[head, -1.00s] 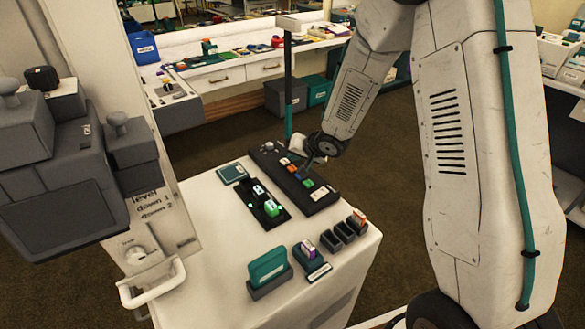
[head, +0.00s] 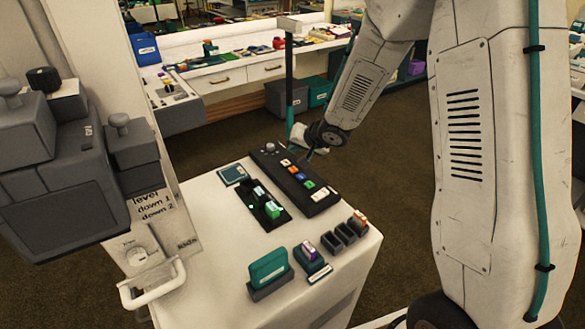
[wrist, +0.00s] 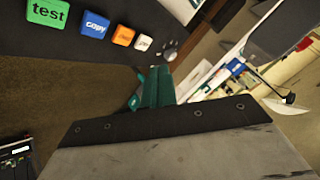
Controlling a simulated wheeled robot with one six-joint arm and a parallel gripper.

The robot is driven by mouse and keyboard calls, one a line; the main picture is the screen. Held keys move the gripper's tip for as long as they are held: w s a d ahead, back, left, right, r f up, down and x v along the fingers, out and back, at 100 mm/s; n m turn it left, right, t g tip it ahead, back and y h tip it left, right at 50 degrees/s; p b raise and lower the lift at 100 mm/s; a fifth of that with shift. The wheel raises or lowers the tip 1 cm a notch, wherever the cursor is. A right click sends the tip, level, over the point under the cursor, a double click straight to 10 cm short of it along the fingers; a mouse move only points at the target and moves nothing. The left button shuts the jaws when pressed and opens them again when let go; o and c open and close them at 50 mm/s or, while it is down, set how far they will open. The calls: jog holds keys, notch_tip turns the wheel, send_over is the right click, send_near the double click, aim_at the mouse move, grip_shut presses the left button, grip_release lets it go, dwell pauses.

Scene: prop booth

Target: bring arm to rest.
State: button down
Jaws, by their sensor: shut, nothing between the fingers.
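My arm reaches in from the right of the head view, its forearm sloping down to the left. My gripper (head: 312,150) is small and dark at its end, partly hidden by the wrist. It is shut and empty, above and beyond the right edge of the dark button panel (head: 268,163). In the wrist view a grey part with a black, bolted edge, likely of my gripper, fills the bottom. Beyond it, the panel shows a green "test" button (wrist: 47,13), a blue "copy" button (wrist: 95,24), an orange button (wrist: 123,36) and a white button (wrist: 143,43).
The white counter (head: 215,235) holds a black tray (head: 252,198) with green items, a teal card holder (head: 268,268) and small dark bins (head: 345,234). A grey machine (head: 75,180) stands at left. A cluttered bench (head: 235,62) lies behind, with open floor between.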

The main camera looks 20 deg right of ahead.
jog(key=shift+d+f, duration=0.1)
jog(key=s+d+f+h, duration=0.1)
jog(key=s+d+n+g+h, duration=0.1)
jog(key=d, duration=0.1)
jog(key=s+d+f+g+h, duration=0.1)
jog(key=s+d, duration=0.1)
jog(key=shift+d+f+n, duration=0.1)
jog(key=shift+f+n, duration=0.2)
jog(key=s+d+r+n+g+h, duration=0.1)
jog(key=s+d+r+g+h, duration=0.15)
jog(key=s+r, duration=0.55)
jog(key=s+d+r+n+g+h, duration=0.1)
jog(key=s+d+r+g, duration=0.3)
jog(key=s, duration=0.8)
jog(key=s+a+r+y, duration=0.1)
jog(key=s+a+r, duration=0.3)
jog(key=s, duration=0.4)
jog(key=s+a+r+t+y, duration=0.1)
jog(key=s+a+r, duration=0.2)
jog(key=s+r, duration=0.4)
jog(key=shift+s+a+n+y, duration=0.3)
jog(key=shift+s+a+y, duration=0.05)
jog(key=shift+s, duration=0.65)
jog(key=shift+r+t, duration=0.1)
jog(key=shift+t, duration=0.15)
dwell(2.3)
